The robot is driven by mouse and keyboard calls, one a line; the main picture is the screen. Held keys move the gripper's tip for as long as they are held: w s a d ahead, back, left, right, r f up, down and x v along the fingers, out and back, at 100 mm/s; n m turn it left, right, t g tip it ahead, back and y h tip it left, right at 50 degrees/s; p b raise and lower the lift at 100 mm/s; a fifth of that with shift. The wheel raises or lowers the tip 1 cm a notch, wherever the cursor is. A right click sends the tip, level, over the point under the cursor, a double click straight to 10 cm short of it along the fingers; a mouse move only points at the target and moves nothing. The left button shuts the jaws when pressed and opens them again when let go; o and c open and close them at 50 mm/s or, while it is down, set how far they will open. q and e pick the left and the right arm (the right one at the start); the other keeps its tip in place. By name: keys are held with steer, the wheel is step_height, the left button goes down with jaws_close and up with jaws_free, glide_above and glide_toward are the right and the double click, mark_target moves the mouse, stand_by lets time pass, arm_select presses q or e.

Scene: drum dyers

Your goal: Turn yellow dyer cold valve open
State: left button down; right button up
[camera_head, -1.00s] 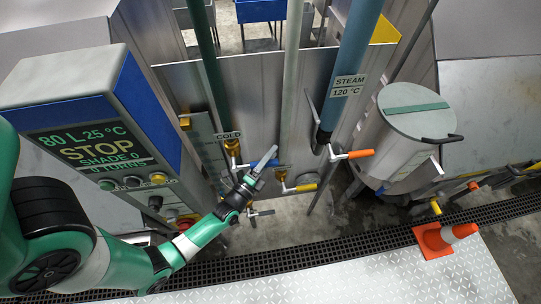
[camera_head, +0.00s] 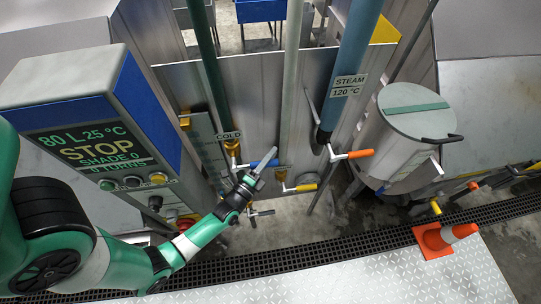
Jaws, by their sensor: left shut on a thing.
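The cold valve has a brass body (camera_head: 232,149) at the bottom of the green pipe, under the COLD label (camera_head: 229,136). Its blue lever (camera_head: 273,163) points to the right, across the line of the pipe. My left gripper (camera_head: 262,163) reaches up from the lower left and is shut on the blue lever. Its grey finger covers the middle of the lever, so the exact contact is hidden. My right gripper is not in view.
A yellow-handled valve (camera_head: 307,187) and the orange-handled steam valve (camera_head: 352,155) are to the right. A control box (camera_head: 90,120) reading STOP stands at left. A lidded drum (camera_head: 412,112) and an orange cone (camera_head: 445,238) are at right. A grey lever (camera_head: 262,212) sits below the gripper.

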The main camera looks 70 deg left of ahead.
arm_select(q)
steer(key=shift+r, duration=0.1)
stand_by(0.8)
steer(key=s+a+r+n+g+y+b, duration=0.1)
steer(key=s+r+n+y+b, duration=0.4)
steer(key=r+n+y, duration=0.4)
steer(key=shift+r+n+y+b, duration=0.15)
steer(key=shift+n+y+b, duration=0.75)
steer(key=shift+n, duration=1.6)
steer(key=shift+s+a, duration=0.1)
steer(key=shift+a, duration=0.05)
steer(key=c, duration=0.6)
jaws_free()
